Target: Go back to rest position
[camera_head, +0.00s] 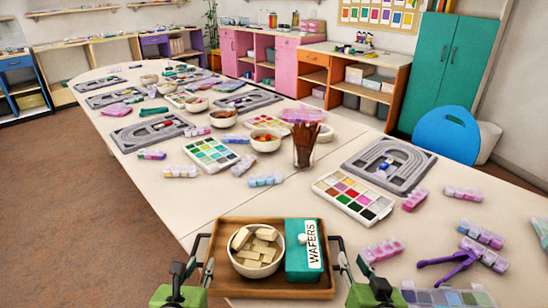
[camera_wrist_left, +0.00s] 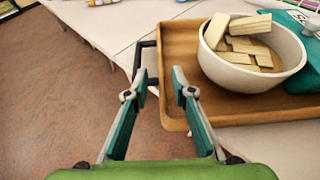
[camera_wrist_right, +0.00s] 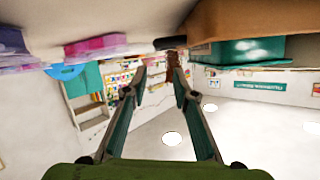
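The brown wooden tray (camera_head: 222,240) sits at the table's front edge, with a dark handle on each side. It holds a white bowl (camera_head: 236,262) of pale wafers and a teal WAFERS box (camera_head: 296,262). My left gripper (camera_head: 200,268) is open and empty beside the tray's left side. In the left wrist view the fingertips (camera_wrist_left: 159,72) are apart, close to the handle (camera_wrist_left: 148,44); contact cannot be told. My right gripper (camera_head: 360,268) is open and empty beside the tray's right side. In the right wrist view its fingertips (camera_wrist_right: 159,70) are apart, near the tray's underside (camera_wrist_right: 215,28).
The long table holds bead boards (camera_head: 390,165), paint palettes (camera_head: 354,196), bowls of beads (camera_head: 266,140), a brown pencil cup (camera_head: 305,150) and several bead boxes (camera_head: 381,250). A purple tool (camera_head: 448,265) lies at right. Floor (camera_head: 70,210) at left is clear.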

